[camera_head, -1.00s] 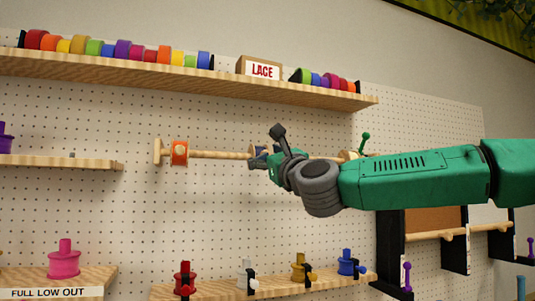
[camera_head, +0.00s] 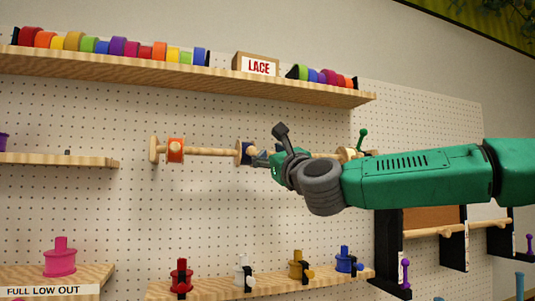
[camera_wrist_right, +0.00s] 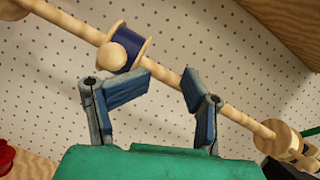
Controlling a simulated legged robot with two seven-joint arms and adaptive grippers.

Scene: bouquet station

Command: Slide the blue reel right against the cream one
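The blue reel (camera_head: 244,152) sits on a wooden rod on the pegboard, between an orange reel at left and the cream reel (camera_head: 347,154) at right. In the wrist view the blue reel (camera_wrist_right: 124,50) has a round wooden knob, and the cream reel (camera_wrist_right: 283,140) is at the lower right. My right gripper (camera_head: 264,160) is just right of the blue reel. Its fingers (camera_wrist_right: 165,78) are apart with the rod crossing behind the gap; the left finger is close to the reel, contact unclear. My left gripper is not in view.
The orange reel (camera_head: 176,150) sits near the rod's left end. A green peg (camera_head: 361,140) stands by the cream reel. A shelf (camera_head: 200,78) with ribbon rolls and a LACE box (camera_head: 256,64) is above. A lower shelf (camera_head: 212,291) holds several small spools. Bare rod lies between orange and blue.

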